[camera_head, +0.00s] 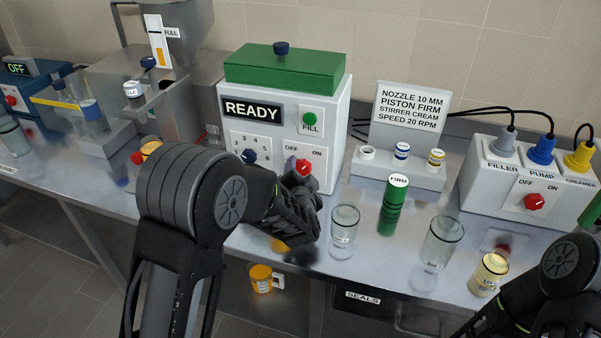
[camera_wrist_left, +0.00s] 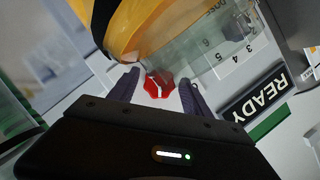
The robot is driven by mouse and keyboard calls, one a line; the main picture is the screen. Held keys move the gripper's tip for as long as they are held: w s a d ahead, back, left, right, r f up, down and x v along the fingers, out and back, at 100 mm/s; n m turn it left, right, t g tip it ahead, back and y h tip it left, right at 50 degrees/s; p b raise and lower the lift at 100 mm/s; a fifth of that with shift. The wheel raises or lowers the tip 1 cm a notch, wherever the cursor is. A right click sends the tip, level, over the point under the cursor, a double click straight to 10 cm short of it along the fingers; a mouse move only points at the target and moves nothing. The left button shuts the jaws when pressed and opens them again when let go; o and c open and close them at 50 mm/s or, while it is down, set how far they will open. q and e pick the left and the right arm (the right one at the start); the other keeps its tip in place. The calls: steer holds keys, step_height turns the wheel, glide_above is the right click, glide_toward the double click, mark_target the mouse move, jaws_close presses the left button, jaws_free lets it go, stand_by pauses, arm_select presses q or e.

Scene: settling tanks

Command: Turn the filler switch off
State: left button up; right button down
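The white filling machine (camera_head: 236,154) shows READY and has a red switch knob (camera_head: 303,168) between OFF and ON on its front. A second red knob (camera_head: 534,202), also between OFF and ON, is on the white box with FILLER, PUMP and CREAMER plugs. My left gripper (camera_head: 302,200) is just in front of the machine's knob. In the left wrist view the red knob (camera_wrist_left: 158,86) shows between my two spread fingertips, with small gaps; contact cannot be told. The knob's setting is unclear. My right gripper (camera_head: 492,318) is partly cut off at the bottom right.
Glass jars (camera_head: 345,228) and a green FIRM cylinder (camera_head: 393,206) stand right of my left gripper. A cream jar (camera_head: 488,275) stands near my right arm. An orange mug (camera_head: 262,279) is below the counter edge. A large yellow shape (camera_wrist_left: 150,25) fills the wrist view's top.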

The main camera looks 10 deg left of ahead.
arm_select(q)
jaws_close()
stand_by(0.4)
steer(key=shift+n, duration=0.3)
steer(key=shift+a+f+n+g+h+b, duration=0.15)
steer(key=shift+n+g+h+b, duration=0.15)
steer(key=shift+n+h+b, duration=0.45)
steer(key=n+h+b, duration=0.2)
steer(key=n+b, duration=0.1)
steer(key=b, duration=0.6)
steer(key=n+h+b, duration=0.2)
steer(key=n+b, duration=0.2)
steer(key=b, duration=0.4)
steer(key=shift+f+h+b, duration=0.2)
steer(key=shift+h+b, duration=0.05)
steer(key=shift+b, duration=0.15)
steer(key=shift+r+n+g+h+b, duration=0.3)
steer(key=shift+n+b, duration=0.05)
steer(key=shift+b, duration=0.2)
steer(key=shift+o, duration=1)
jaws_free()
